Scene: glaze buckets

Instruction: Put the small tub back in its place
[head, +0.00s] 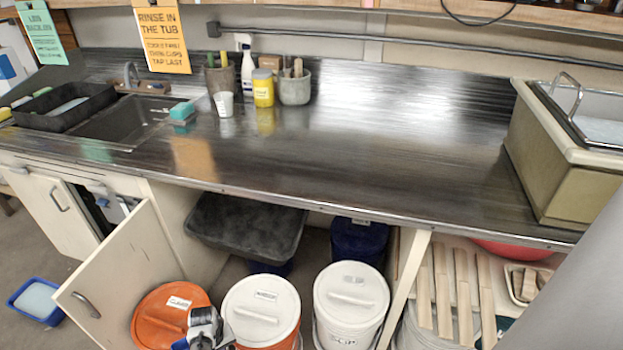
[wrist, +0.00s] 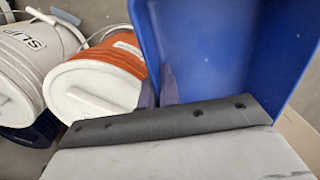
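A bright blue tub (wrist: 212,50) fills the right of the wrist view, very near the camera and cut off by the frame. My gripper (wrist: 158,92) has its two dark fingers close together at the tub's left edge, with the blue wall between them. In the head view my gripper (head: 206,328) is at the bottom edge, in front of the buckets; only a sliver of blue shows beside it, and the rest is out of frame. A separate blue tub (head: 14,302) with a pale inside stands on the floor at the left.
An orange-lidded bucket (head: 160,312), a white-lidded bucket (head: 262,305) and another white bucket (head: 350,290) stand below the counter. A dark tub (head: 245,225) is behind them. An open cabinet door (head: 120,280) sticks out at the left. The counter's middle (head: 380,140) is clear.

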